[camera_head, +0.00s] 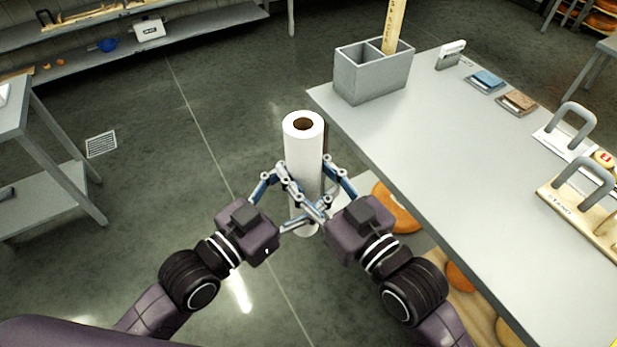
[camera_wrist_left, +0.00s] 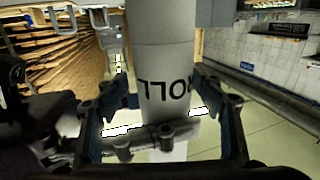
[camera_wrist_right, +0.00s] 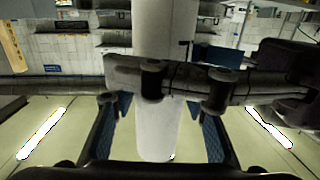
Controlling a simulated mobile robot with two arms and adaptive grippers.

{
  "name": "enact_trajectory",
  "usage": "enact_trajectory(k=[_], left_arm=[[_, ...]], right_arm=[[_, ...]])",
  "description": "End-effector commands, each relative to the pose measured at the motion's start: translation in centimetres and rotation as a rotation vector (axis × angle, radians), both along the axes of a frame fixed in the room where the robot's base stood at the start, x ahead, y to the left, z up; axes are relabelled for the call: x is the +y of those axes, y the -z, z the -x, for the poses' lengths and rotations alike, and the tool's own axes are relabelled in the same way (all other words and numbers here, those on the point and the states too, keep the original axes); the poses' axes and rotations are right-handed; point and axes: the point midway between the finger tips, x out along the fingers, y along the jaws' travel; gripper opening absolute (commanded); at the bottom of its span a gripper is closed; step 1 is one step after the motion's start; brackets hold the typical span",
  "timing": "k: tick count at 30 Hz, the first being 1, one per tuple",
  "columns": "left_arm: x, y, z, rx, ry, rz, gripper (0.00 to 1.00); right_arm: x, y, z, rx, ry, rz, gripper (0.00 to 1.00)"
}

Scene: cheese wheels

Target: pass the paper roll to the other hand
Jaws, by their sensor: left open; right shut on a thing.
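The white paper roll (camera_head: 304,150) stands upright in the head view, its brown core facing up, between my two grippers. My right gripper (camera_head: 326,188) is shut on it from the right. My left gripper (camera_head: 283,205) is open, its fingers on either side of the roll. In the left wrist view the roll (camera_wrist_left: 163,60) shows dark lettering and lies between the open left fingers. In the right wrist view the roll (camera_wrist_right: 160,130) runs between the blue finger pads, and a grey finger link crosses in front of it. The exact pad contact is hidden.
Another table (camera_head: 40,130) stands at the left. The floor between is clear.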

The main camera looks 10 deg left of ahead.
Motion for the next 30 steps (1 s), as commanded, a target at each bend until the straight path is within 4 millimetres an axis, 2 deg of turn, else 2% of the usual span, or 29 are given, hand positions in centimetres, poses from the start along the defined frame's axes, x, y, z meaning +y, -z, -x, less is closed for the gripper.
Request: enact_trajectory(k=[8,24,25,30], left_arm=[[-0.07,-0.01,-0.10,-0.001,0.000,-0.001,0.63],[-0.30,-0.02,0.13,0.002,0.006,0.003,0.03],[-0.33,-0.23,0.13,-0.002,0.006,0.005,0.02],[-0.21,-0.21,0.05,-0.002,0.003,0.004,0.02]], right_arm=[[0.00,-0.22,0.00,-0.004,0.000,-0.003,0.02],[0.06,-0.21,0.00,-0.004,-0.001,-0.003,0.02],[0.07,-0.23,0.00,-0.004,-0.001,-0.003,0.43],[0.06,-0.15,0.01,-0.002,-0.001,-0.003,0.61]])
